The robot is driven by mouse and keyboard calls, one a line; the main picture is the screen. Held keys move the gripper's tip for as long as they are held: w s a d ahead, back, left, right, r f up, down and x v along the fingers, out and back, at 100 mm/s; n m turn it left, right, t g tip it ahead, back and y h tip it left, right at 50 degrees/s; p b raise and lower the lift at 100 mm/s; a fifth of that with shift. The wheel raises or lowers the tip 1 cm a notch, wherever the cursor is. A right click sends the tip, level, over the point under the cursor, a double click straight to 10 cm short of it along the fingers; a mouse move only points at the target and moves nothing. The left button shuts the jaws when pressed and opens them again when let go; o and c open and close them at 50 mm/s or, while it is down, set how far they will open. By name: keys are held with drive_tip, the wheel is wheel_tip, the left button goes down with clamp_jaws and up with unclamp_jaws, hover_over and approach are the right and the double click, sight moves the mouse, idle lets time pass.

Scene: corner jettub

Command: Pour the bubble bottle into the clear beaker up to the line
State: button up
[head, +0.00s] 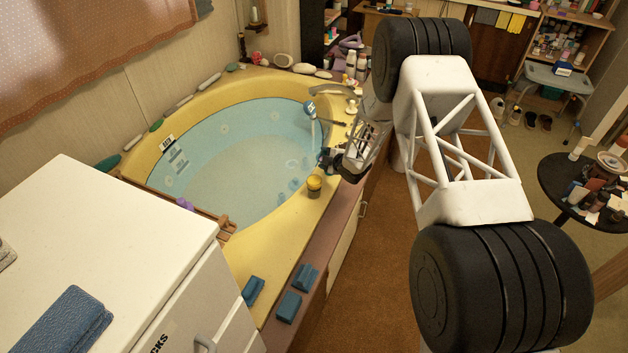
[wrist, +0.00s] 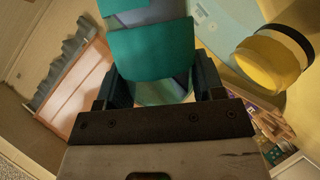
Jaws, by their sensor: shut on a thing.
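My gripper (head: 327,159) is over the yellow front rim of the tub, at the end of my arm. In the wrist view its two dark fingers (wrist: 162,82) are shut on a teal-labelled bottle (wrist: 152,48), one on each side. The bottle's far end runs out of the top of the picture, so its mouth and tilt cannot be told. A squat yellow container with a dark band (wrist: 270,62) stands to the right of the held bottle, apart from it. The yellow container also shows on the rim just below my gripper in the head view (head: 314,187). I cannot pick out a clear beaker or its line.
The corner tub (head: 262,80) holds pale blue water. A white cabinet (head: 110,215) fills the lower left. Several bottles (head: 352,65) stand at the tub's far corner. A round dark table (head: 550,170) stands at right.

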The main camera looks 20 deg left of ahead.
drive_tip(key=shift+f+n+t, duration=0.3)
drive_tip(key=shift+f+t, duration=0.1)
drive_tip(key=shift+f, duration=0.4)
drive_tip(key=shift+f+n+t, duration=0.4)
drive_tip(key=shift+n, duration=0.2)
idle(1.1)
drive_tip(key=shift+s+a+r+n+t, duration=0.15)
drive_tip(key=shift+s+r+n+t, duration=0.2)
drive_tip(key=shift+s+n+t, duration=0.2)
idle(1.8)
drive_tip(key=shift+r+n, duration=0.15)
drive_tip(key=shift+n, duration=0.2)
idle(1.7)
drive_tip(key=shift+p, duration=0.3)
drive_tip(key=shift+w+f+m+g, duration=0.5)
drive_tip(key=shift+w+m, duration=0.1)
drive_tip(key=shift+m, duration=0.2)
drive_tip(key=shift+r+m+g, duration=0.25)
drive_tip(key=shift+m+g, duration=0.1)
drive_tip(key=shift+m, duration=0.15)
